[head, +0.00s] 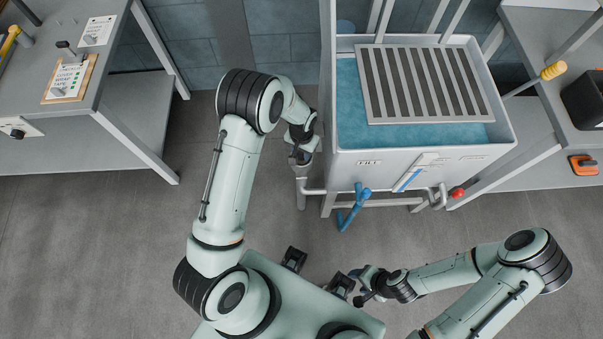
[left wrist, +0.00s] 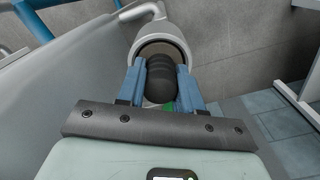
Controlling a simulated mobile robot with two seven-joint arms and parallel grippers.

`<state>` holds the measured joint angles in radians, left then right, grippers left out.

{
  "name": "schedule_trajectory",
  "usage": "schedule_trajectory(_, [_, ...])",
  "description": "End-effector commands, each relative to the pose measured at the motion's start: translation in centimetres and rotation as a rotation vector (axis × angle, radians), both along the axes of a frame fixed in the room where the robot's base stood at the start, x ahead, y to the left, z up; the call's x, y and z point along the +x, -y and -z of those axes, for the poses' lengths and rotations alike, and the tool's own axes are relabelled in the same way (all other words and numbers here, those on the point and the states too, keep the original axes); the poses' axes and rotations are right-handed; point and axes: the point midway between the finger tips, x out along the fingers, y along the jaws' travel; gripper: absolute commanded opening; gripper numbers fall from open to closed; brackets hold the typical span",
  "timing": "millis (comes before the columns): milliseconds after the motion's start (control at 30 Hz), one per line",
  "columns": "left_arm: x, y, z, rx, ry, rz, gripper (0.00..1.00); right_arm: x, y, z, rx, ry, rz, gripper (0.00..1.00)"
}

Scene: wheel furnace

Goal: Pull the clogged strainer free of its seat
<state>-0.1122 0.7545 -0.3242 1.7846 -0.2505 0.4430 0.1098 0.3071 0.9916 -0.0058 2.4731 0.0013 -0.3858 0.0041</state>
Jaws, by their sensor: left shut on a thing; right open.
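My left gripper (head: 299,155) is at the top of a grey pipe fitting (head: 301,171) beside the tank's lower left corner. In the left wrist view, its two blue fingers (left wrist: 160,90) are closed on a black ribbed grip (left wrist: 160,72), which I take to be the strainer's handle. The round grey seat (left wrist: 160,33) opens right at the far end of this grip. I cannot tell whether the strainer body is still inside; the fingers and grip hide much of it. My right gripper (head: 363,297) is open and empty, low over the front of my base.
The water tank (head: 425,160) with a slatted grate (head: 425,85) stands right of my left gripper. A blue valve handle (head: 355,203) and a red knob (head: 457,193) sit below its front. A bench (head: 120,30) stands at left. The floor between is clear.

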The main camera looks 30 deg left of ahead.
Motion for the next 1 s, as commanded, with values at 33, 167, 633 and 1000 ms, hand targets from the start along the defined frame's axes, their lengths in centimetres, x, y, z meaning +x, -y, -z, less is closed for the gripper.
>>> schedule_trajectory(33, [0.0,0.0,0.0,0.000,0.001,0.000,0.00,0.0,0.0,0.0,0.000,0.000,0.000,0.55])
schedule_trajectory(167, [0.0,0.0,0.0,0.000,0.001,0.000,0.00,0.0,0.0,0.0,0.000,0.000,0.000,0.55])
schedule_trajectory(633, [0.0,0.0,-0.7,0.000,0.001,0.000,0.00,0.2,0.0,-0.3,0.000,0.002,0.000,0.55])
schedule_trajectory(1000, [0.0,0.0,-1.3,0.000,0.001,0.000,0.00,0.3,0.0,-0.6,0.000,0.003,0.000,0.55])
